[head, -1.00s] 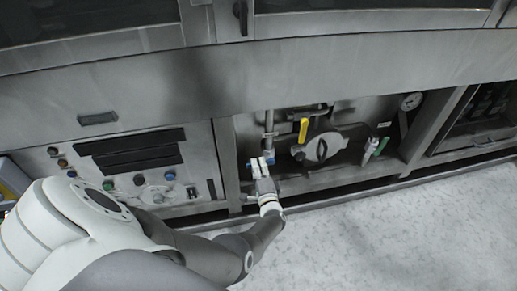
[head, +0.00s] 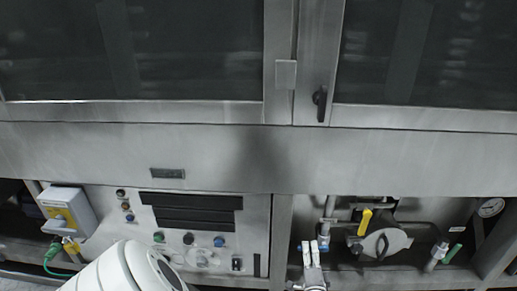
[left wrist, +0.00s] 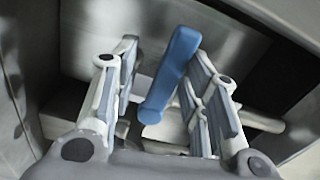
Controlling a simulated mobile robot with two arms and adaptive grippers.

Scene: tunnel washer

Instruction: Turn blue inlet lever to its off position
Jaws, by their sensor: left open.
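The blue inlet lever (left wrist: 170,75) is a flat blue bar, slanting from upper right to lower left in the left wrist view. It stands between the two fingers of my left gripper (left wrist: 157,62), closer to the right finger. The fingers are spread, and a gap shows on the left side of the lever. In the head view my left gripper (head: 314,247) is low in the open bay, left of the yellow handle. The lever cannot be told apart from the blue finger pads there. My right gripper is not in view.
A yellow valve handle (head: 366,219) and a round grey housing (head: 384,243) are right of the gripper. A vertical pipe (head: 329,208) stands just behind it. A control panel (head: 196,235) is to the left. A steel beam (head: 400,160) runs above the bay.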

